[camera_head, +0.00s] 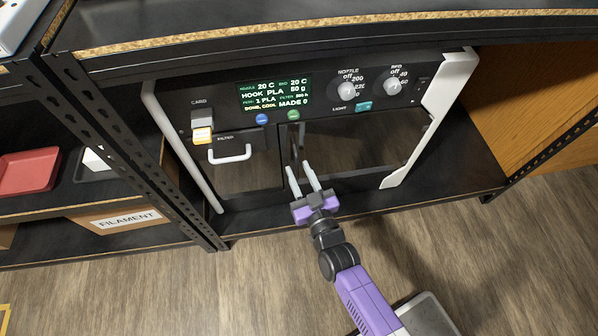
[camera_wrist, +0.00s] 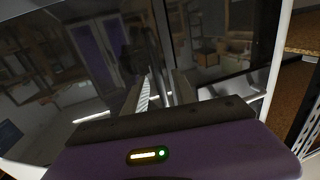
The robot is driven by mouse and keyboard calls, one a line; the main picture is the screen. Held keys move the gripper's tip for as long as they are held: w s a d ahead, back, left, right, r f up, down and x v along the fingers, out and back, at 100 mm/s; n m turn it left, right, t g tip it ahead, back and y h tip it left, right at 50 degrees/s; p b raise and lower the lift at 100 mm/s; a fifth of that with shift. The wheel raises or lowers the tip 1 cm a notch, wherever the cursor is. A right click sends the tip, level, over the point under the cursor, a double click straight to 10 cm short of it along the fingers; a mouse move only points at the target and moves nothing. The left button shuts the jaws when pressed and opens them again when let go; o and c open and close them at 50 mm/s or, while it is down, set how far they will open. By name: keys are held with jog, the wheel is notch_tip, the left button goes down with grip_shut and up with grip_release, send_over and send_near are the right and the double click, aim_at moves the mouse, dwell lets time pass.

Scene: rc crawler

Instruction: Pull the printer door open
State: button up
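The printer (camera_head: 200,165) stands in a black shelf, with a lit screen and knobs along its top. Its dark glass door (camera_head: 365,145) is on the right of the front and looks shut, flush with the frame. A slim upright handle (camera_head: 297,140) is near the door's left edge. My gripper (camera_head: 299,166) is in front of the lower end of this handle, its two pale fingers apart and pointing at the door. In the wrist view the fingers (camera_wrist: 156,94) reach toward the reflective glass (camera_wrist: 90,55). I cannot tell whether they touch the handle.
A shelf post (camera_head: 130,150) stands left of the printer. A red tray (camera_head: 28,171) and a box labelled FILAMENT (camera_head: 125,219) sit beyond it. The wooden floor in front is clear.

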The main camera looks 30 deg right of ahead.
jog(key=shift+w, duration=0.25)
grip_shut()
dwell(1.4)
